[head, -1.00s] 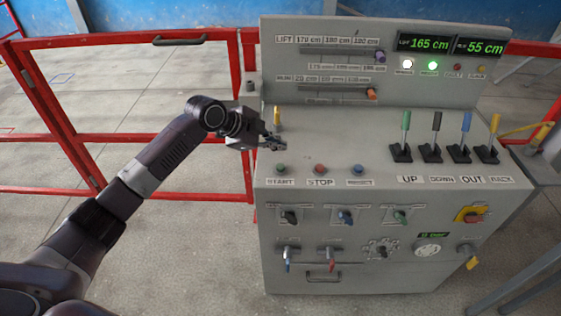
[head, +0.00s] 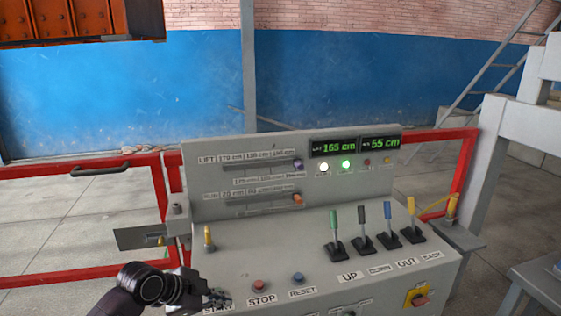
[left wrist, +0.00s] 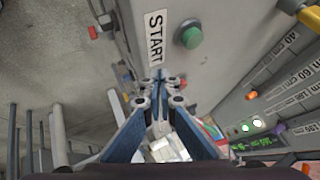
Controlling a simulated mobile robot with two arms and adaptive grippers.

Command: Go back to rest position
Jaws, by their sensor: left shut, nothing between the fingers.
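My left gripper (head: 214,300) is low in the head view, at the front left of the grey control console (head: 400,280), near the START label. In the left wrist view its fingers (left wrist: 158,78) are shut with nothing between them. The START label (left wrist: 156,35) and the green START button (left wrist: 190,34) show just beyond the fingertips; the gripper looks apart from the button. In the head view the arm hides the START button. My right gripper is not in view.
The console carries a red STOP button (head: 259,286), a blue RESET button (head: 298,278) and several levers (head: 363,237). Its displays (head: 338,147) read 165 cm and 55 cm. A red railing (head: 80,165) stands behind. Metal stairs (head: 515,65) are at the right.

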